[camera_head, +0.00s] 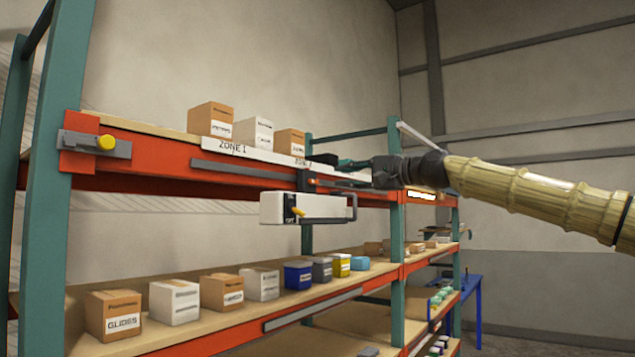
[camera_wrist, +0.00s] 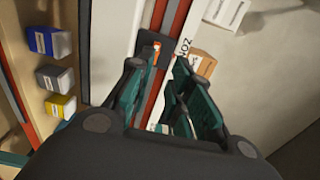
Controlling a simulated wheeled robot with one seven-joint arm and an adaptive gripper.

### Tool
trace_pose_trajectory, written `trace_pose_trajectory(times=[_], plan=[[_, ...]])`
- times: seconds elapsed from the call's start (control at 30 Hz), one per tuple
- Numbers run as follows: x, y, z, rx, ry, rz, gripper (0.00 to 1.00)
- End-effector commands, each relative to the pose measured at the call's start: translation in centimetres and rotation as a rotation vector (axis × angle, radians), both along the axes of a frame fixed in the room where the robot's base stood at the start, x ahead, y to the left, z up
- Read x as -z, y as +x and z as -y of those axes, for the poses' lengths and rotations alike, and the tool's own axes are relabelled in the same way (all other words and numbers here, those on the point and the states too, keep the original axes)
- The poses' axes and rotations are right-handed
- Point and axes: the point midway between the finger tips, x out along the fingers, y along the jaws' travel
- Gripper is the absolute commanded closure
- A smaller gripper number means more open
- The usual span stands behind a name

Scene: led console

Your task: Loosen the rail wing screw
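A long grey rail (camera_head: 245,172) runs along the upper orange shelf beam. At its right end sits a dark bracket (camera_head: 303,181) with a small orange part (camera_head: 314,182), which may be the wing screw; its shape is too small to tell. In the wrist view the orange part (camera_wrist: 156,52) shows on the black bracket (camera_wrist: 148,42), ahead of my fingertips. A white box unit (camera_head: 275,208) with a yellow lever (camera_head: 298,212) hangs below the beam. My gripper (camera_head: 325,160) is above and beside the bracket. Its teal fingers (camera_wrist: 160,75) are apart, with nothing seen between them.
Cartons (camera_head: 210,119) stand on the upper shelf behind the beam, close to my gripper. A yellow knob (camera_head: 106,142) is on a grey bracket at the left post. Several boxes and bins (camera_head: 298,275) line the lower shelf. A teal post (camera_head: 397,235) stands nearby.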

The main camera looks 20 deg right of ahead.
Motion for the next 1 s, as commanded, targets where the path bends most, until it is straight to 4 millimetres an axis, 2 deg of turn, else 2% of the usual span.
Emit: trace_pose_trajectory(times=[0.1,0.33,0.7,1.0], plan=[[0.3,2.4,-0.9,0.001,-0.001,-0.009,0.79],[0.9,5.6,-3.1,-0.003,-0.001,-0.016,0.79],[0.9,8.2,-5.1,-0.003,0.000,-0.014,0.79],[1.0,8.4,-5.4,-0.003,-0.001,-0.012,0.79]])
